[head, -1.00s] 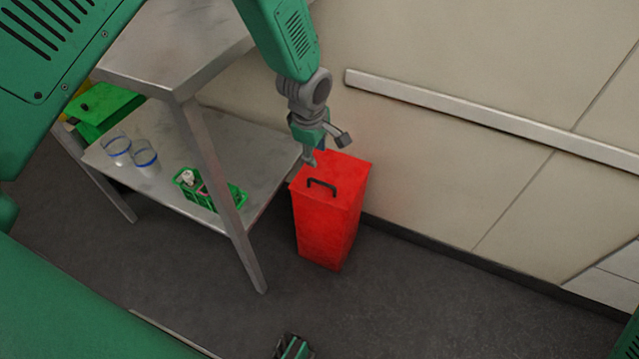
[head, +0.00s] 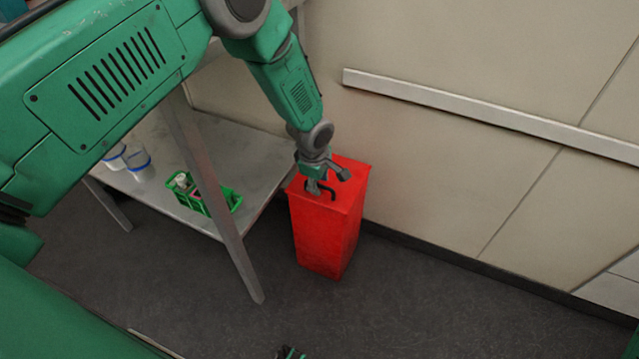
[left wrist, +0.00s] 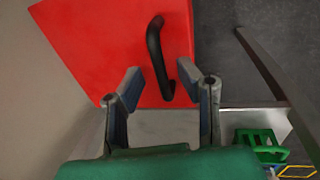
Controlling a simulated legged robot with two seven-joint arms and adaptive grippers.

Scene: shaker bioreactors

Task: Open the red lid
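A tall red bin stands on the floor against the wall, with a flat red lid (head: 350,172) on top. The lid looks shut and carries a black bar handle (head: 333,194). My left gripper (head: 322,187) is right over the lid at the handle, which it partly hides. In the left wrist view the fingers (left wrist: 158,72) are open, with the near part of the black handle (left wrist: 155,55) between them over the red lid (left wrist: 95,40). I cannot tell whether they touch it. A small green and dark part at the bottom edge may be my right gripper (head: 290,353); its fingers cannot be made out.
A steel shelf table (head: 262,160) stands left of the bin, its leg near it. On its lower shelf are a green rack (head: 225,195) and blue-rimmed clear containers (head: 137,160). A pale rail (head: 460,105) runs along the wall. Floor in front is clear.

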